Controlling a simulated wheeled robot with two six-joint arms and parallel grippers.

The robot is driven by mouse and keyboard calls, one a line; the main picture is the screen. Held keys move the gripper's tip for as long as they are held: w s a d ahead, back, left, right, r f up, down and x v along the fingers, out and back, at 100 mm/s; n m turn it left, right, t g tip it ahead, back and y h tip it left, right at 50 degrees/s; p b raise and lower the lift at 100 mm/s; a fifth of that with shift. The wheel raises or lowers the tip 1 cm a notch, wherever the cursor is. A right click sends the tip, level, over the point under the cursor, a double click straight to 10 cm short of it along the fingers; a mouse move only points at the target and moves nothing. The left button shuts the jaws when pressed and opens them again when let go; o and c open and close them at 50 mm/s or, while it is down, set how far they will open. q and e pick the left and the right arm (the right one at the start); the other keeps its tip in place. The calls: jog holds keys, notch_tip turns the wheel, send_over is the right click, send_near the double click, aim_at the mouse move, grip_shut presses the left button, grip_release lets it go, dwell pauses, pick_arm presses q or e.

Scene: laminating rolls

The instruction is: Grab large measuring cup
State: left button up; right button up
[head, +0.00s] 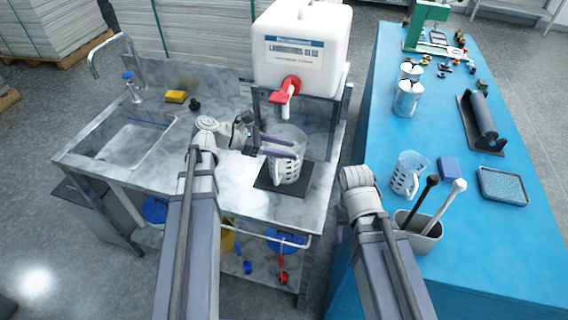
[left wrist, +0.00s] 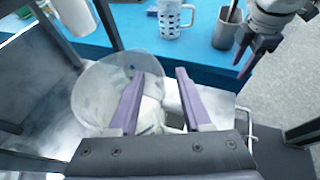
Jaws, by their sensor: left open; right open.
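The large measuring cup (head: 287,168) is clear with white markings. It stands upright on a dark square pad (head: 268,186) on the marble-topped bench, below the red tap. My left gripper (head: 281,147) is open at the cup, its purple fingers overlapping the cup's upper part. In the left wrist view the cup (left wrist: 92,92) lies under and left of the fingers (left wrist: 160,85), with one finger across its outline and one to its right. I cannot tell whether they touch it. My right gripper (left wrist: 253,48) shows open and empty in the left wrist view; its fingers are hidden in the head view.
A white tank (head: 300,50) with a red tap (head: 285,90) stands behind the cup. A sink (head: 125,145) is at left. The blue table (head: 460,230) holds a smaller measuring cup (head: 406,176), a grey holder with two handles (head: 418,232), a blue block and a tray.

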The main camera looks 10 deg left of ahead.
pick_arm(q)
grip_shut()
dwell(0.3)
dwell(1.1)
